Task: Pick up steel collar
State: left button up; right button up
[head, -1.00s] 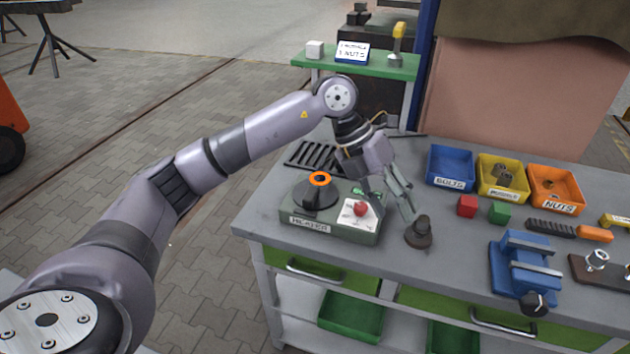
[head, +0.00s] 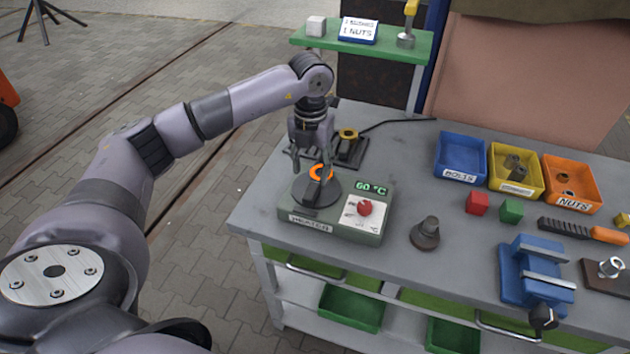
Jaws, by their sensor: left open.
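An orange ring (head: 316,174), which looks like the collar, sits on the dark round plate of the heater (head: 301,228). My left gripper (head: 311,170) is open, pointing down at the ring. One finger passes in front of the ring and partly hides it; the other is to its left. I cannot tell whether they touch it. A yellow ring-shaped part (head: 348,134) stands on a dark slotted rack (head: 352,158) behind the heater. My right gripper is not in view.
The heater has a red knob (head: 365,208) and a display reading 60 °C. A dark stepped part (head: 426,233) stands right of it. Blue (head: 460,158), yellow (head: 515,169) and orange (head: 571,184) bins stand at the back right, with a blue vise (head: 537,273) in front.

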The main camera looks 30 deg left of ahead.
aim_at(313, 186)
pick_arm(q)
jog(key=shift+d+f+p, duration=0.15)
jog(key=shift+f+p, duration=0.25)
jog(key=shift+f, duration=0.4)
jog(key=f, duration=0.1)
jog(key=f+p, duration=0.2)
jog(key=shift+w+f, duration=0.25)
jog(key=shift+f, duration=0.65)
jog(key=shift+c, duration=1.2)
jog(key=c, duration=0.8)
grip_shut()
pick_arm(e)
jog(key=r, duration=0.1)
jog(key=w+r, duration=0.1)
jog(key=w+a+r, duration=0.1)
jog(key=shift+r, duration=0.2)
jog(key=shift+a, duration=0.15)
